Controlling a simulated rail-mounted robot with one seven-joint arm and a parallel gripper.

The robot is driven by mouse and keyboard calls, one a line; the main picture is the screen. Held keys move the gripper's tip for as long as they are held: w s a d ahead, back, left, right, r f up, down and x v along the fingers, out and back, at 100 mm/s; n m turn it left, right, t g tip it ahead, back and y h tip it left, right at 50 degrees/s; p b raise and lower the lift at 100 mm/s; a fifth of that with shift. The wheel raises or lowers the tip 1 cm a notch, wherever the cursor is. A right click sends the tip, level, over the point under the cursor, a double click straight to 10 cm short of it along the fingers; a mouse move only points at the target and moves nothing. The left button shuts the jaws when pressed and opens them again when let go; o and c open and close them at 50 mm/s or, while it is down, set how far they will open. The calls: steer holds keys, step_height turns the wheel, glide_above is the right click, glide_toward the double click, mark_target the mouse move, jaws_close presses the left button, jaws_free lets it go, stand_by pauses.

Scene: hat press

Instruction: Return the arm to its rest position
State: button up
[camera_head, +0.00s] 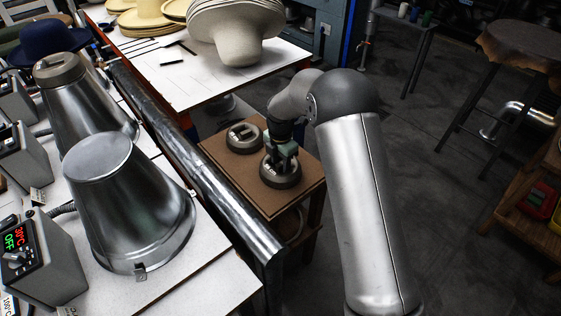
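My arm reaches down from the right over a small brown wooden table (222,158). My gripper (281,163) is at the near round dark weight (281,181), right over its top. The gripper is small and dark here, and I cannot tell whether its fingers are closed on the weight's handle or apart from it. A second round weight (243,138) with a handle on top sits to the left and behind on the same table.
Left of the small table, a dark metal rail (215,185) edges a white bench with two metal cones (128,205) and grey control boxes (40,260). Behind, a white table (170,85) holds pale hats (236,30).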

steer(key=shift+s+f, duration=0.1)
steer(key=shift+r+p, duration=2.05)
steer(key=shift+r, duration=1.75)
steer(key=shift+d, duration=0.1)
steer(key=s+d+r+m, duration=1.1)
steer(key=s+r+m, duration=0.3)
steer(key=s, duration=0.2)
steer(key=s+d+m, duration=0.3)
steer(key=s+m, duration=0.3)
steer(key=s, duration=0.3)
steer(key=s+d+m, duration=0.2)
steer(key=s+m, duration=0.4)
steer(key=s, duration=0.4)
steer(key=shift+d, duration=0.4)
